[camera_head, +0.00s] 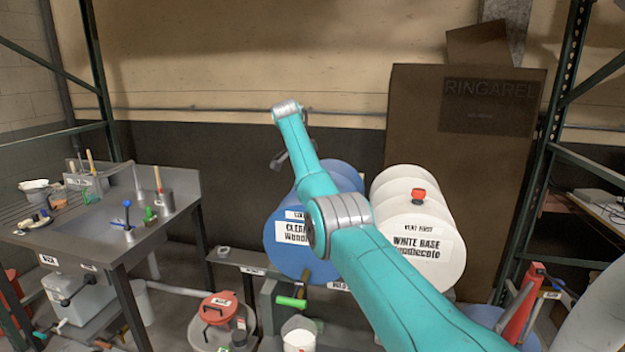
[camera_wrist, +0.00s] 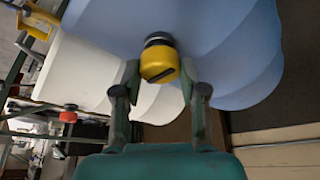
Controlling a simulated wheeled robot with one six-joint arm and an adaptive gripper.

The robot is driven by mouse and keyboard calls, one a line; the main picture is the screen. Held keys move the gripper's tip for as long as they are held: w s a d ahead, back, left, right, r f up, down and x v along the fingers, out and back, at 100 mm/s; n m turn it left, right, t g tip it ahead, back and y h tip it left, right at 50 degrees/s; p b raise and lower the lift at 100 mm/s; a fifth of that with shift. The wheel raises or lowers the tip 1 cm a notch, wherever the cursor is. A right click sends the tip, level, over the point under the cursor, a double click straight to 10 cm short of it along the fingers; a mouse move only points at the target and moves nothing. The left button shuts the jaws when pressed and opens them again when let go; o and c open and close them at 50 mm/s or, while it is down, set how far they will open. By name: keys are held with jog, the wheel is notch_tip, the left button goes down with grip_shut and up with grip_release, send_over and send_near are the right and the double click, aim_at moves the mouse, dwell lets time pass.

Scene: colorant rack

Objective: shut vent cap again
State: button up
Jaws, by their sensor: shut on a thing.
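The blue drum (camera_head: 290,262) with a "CLEAR" label lies on its side beside the white drum. In the wrist view, the blue drum (camera_wrist: 235,45) carries a yellow vent cap (camera_wrist: 158,65) on a black collar. My gripper (camera_wrist: 159,75) has one finger on each side of the yellow cap and is shut on it. In the head view my arm covers part of the blue drum, and the yellow cap cannot be made out.
The white drum (camera_head: 420,250) has a red cap (camera_head: 418,195) on top; this red cap also shows in the wrist view (camera_wrist: 68,116). A brown board (camera_head: 480,160) stands behind the drums. A metal bench (camera_head: 110,235) with tools is at left. Rack posts (camera_head: 550,150) stand at right.

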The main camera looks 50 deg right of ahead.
jog(key=shift+f+m, duration=0.1)
jog(key=shift+m, duration=0.4)
jog(key=o, duration=1.1)
jog(key=shift+o, duration=0.2)
jog(key=v, duration=0.7)
jog(key=shift+r, duration=0.25)
jog(key=shift+w+a, duration=0.15)
jog(key=shift+w, duration=0.1)
